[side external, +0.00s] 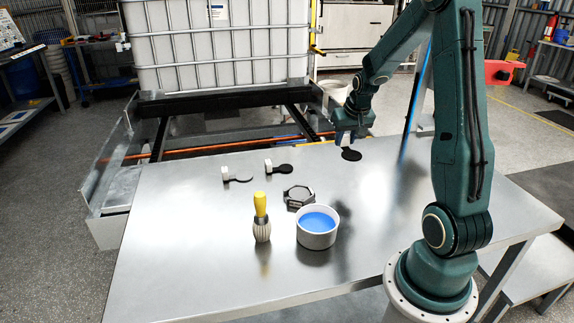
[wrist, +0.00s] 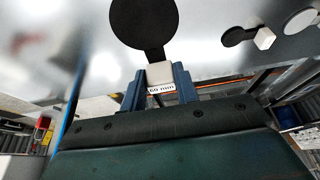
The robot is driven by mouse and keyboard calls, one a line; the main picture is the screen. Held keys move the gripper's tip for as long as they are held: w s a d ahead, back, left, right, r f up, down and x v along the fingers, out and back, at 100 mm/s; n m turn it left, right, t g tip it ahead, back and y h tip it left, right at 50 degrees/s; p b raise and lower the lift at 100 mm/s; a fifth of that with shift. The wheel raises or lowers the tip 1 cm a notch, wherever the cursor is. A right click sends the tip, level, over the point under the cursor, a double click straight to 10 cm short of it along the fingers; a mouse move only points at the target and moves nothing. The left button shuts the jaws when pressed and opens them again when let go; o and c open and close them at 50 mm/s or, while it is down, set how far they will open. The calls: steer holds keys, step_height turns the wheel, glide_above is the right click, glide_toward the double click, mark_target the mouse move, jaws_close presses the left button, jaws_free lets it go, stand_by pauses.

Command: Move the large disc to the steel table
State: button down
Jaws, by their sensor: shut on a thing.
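My gripper (side external: 346,133) is shut on the white block of a large black disc (side external: 351,154), near the back edge of the steel table (side external: 180,245). In the wrist view the blue fingers (wrist: 157,84) clasp the block (wrist: 160,72), labelled "60 mm", and the disc (wrist: 143,22) extends beyond them. I cannot tell whether the disc touches the tabletop. Another black disc (side external: 284,170) with a white block and a pale metallic disc (side external: 238,178) with a white block lie on the table to the left.
A white bowl (side external: 317,238) with blue contents, a yellow-handled brush (side external: 261,219) and a dark grey octagonal piece (side external: 298,196) stand mid-table. A caged white tank (side external: 215,45) is behind. The table's left part is bare. A lower bench (side external: 535,262) is at right.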

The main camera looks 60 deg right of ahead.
steer(key=shift+f, duration=3.3)
steer(key=shift+f, duration=0.7)
steer(key=shift+f, duration=0.5)
steer(key=shift+f, duration=0.25)
steer(key=shift+f, duration=0.4)
steer(key=shift+f, duration=0.15)
steer(key=c, duration=1)
jaws_free()
steer(key=shift+o, duration=0.6)
